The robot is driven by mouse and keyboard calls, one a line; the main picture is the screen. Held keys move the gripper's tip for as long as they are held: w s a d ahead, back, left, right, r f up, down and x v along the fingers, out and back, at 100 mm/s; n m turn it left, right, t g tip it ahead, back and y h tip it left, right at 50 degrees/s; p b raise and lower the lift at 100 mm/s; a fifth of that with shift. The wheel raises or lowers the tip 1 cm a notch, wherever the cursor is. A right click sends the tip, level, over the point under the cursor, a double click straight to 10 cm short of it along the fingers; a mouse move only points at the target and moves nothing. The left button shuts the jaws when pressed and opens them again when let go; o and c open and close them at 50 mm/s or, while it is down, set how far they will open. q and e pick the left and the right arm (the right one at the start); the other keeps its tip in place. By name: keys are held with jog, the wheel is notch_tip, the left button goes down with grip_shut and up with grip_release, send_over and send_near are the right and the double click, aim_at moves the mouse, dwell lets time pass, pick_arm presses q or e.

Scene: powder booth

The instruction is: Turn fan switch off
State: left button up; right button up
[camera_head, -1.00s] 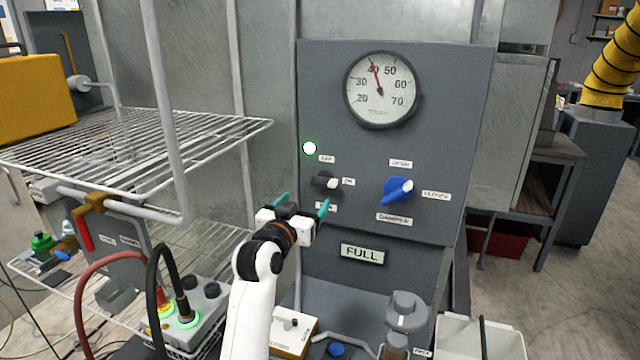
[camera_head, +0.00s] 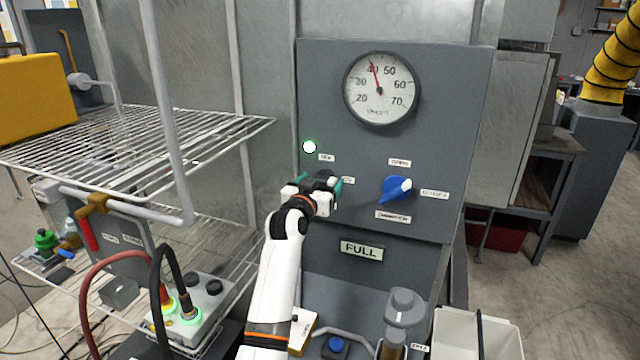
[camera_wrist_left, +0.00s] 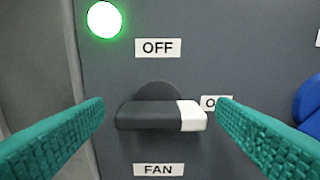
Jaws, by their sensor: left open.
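The fan switch (camera_wrist_left: 160,115) is a dark knob with a white tip on the grey panel (camera_head: 450,100). In the left wrist view its white tip points right, at the partly covered ON label (camera_wrist_left: 212,102). The OFF label (camera_wrist_left: 158,47) is above it and the FAN label (camera_wrist_left: 158,169) below. My left gripper (camera_head: 325,184) is open, its teal fingers on either side of the switch, with gaps visible between them and the knob. In the head view the gripper mostly hides the switch. A green-lit lamp (camera_head: 309,147) glows above left. My right gripper is not in view.
A blue damper knob (camera_head: 397,189) is to the right of the fan switch. A round gauge (camera_head: 381,88) is above, and a FULL sign (camera_head: 361,250) below. A wire rack (camera_head: 130,140) stands to the left. A white bin (camera_head: 478,335) is at lower right.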

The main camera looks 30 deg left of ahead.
pick_arm(q)
jog(key=c, duration=1)
